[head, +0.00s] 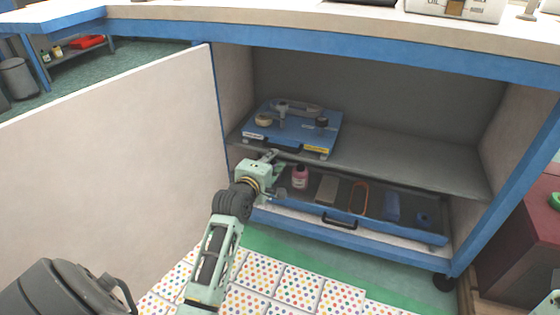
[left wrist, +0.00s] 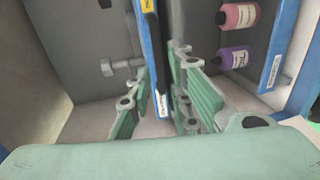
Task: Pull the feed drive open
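The feed drive, which I take to be the blue unit (head: 325,134) on the cabinet's upper shelf, carries several knobs and fittings on top. A black handle (head: 285,148) is on its front edge, with a white label at the left and a yellow one at the right. My left gripper (head: 272,155) is at this front edge, near the handle. In the left wrist view its fingers (left wrist: 158,88) are spread, one on each side of the blue front edge (left wrist: 152,62). I cannot tell whether they touch it. My right gripper's fingers do not show.
Below, a blue-fronted drawer (head: 400,233) with a black handle stands out a little and holds a pink bottle (head: 300,177) and other items. The open cabinet door (head: 120,150) stands at the left. The shelf right of the unit (head: 400,160) is clear.

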